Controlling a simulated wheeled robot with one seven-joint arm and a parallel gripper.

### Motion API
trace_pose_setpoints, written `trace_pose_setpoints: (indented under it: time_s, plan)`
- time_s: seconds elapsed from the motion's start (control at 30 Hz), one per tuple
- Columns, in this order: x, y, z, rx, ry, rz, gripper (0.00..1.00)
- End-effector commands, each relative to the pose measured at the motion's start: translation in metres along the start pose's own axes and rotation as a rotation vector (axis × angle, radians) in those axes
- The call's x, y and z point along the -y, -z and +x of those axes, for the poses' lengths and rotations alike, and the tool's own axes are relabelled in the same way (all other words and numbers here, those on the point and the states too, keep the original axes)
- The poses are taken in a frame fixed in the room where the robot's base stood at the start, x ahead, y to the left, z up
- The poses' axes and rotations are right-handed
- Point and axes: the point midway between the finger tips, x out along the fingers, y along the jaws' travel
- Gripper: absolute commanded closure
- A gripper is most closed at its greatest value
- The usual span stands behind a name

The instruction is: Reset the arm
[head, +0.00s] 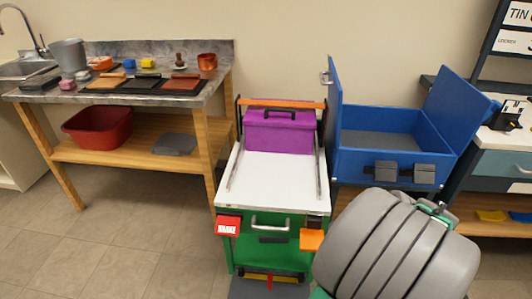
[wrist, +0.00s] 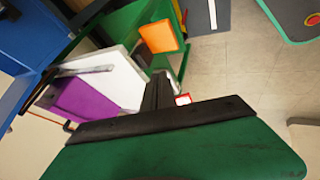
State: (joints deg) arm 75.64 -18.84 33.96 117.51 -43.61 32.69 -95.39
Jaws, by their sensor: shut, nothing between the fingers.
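My gripper (wrist: 158,85) shows in the wrist view as dark fingers standing up from a dark bar on a green body. The fingers are together and nothing is held between them. Beyond them lie the cart's white top (wrist: 112,80) and the purple box (wrist: 80,100), with the orange panel (wrist: 159,37) to the upper side. In the head view my grey arm fills the lower right, in front of the blue chest. I cannot make out my fingers in that view.
The green cart (head: 270,245) with white top (head: 278,175) carries a purple box (head: 280,131). A blue open chest (head: 385,165) stands right of it. A workbench (head: 190,98) with tools and a red basin (head: 97,125) is left. Floor (head: 120,245) at lower left is clear.

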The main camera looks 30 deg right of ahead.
Motion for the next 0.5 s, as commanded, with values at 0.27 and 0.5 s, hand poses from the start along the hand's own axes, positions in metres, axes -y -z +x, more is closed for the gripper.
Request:
trace_pose_setpoints:
  time_s: [0.27,0.5]
  plan:
    - [0.002,0.156,-0.056,0.135,0.167,0.248,1.0]
    - [0.041,0.279,-0.137,0.298,0.152,0.584,1.0]
